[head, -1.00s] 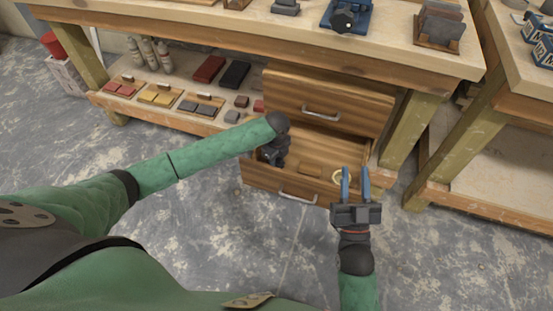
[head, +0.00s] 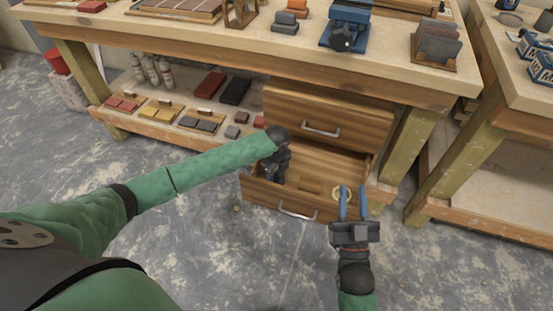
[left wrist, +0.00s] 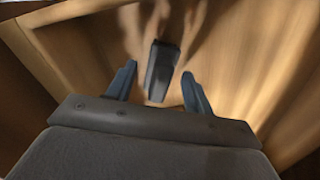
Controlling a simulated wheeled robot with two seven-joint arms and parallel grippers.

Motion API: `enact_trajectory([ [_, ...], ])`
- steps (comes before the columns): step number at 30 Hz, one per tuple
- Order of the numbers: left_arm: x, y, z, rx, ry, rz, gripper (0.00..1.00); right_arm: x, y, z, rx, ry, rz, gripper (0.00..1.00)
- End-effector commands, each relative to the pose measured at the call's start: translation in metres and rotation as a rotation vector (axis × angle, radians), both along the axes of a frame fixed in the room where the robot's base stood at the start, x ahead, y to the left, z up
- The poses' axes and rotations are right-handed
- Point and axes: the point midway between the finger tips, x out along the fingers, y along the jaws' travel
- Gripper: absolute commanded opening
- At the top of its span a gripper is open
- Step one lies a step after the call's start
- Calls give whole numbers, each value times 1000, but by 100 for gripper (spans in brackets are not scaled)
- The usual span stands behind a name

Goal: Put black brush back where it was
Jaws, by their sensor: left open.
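The black brush (left wrist: 163,70) appears as a dark, narrow block in the left wrist view. It is between the blue fingers of my left gripper (left wrist: 159,80), with gaps visible on both sides. The gripper is open and pointed down into the open lower drawer (head: 298,212). In the head view, my left gripper (head: 273,173) is at the drawer's left part, and its wrist hides its fingertips and the brush. My right gripper (head: 353,203) is open, with its two blue fingers apart over the drawer's front right corner.
The upper drawer (head: 325,117) is shut above. Several colored blocks sit on the low shelf (head: 150,127) at left.

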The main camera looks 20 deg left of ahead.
Motion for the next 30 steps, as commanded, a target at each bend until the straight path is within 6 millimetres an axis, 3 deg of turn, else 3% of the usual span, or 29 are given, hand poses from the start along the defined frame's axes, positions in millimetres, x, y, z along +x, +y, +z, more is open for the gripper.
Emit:
enact_trajectory([
  [1,0,0,7,0,-1,0,52,1,1,-13,-10,40,2,33],
  [21,0,1,80,1,0,-1,52,2,8,-146,-108,450,30,33],
  [30,0,0,104,1,0,0,52,-6,9,-188,-138,578,40,33],
])
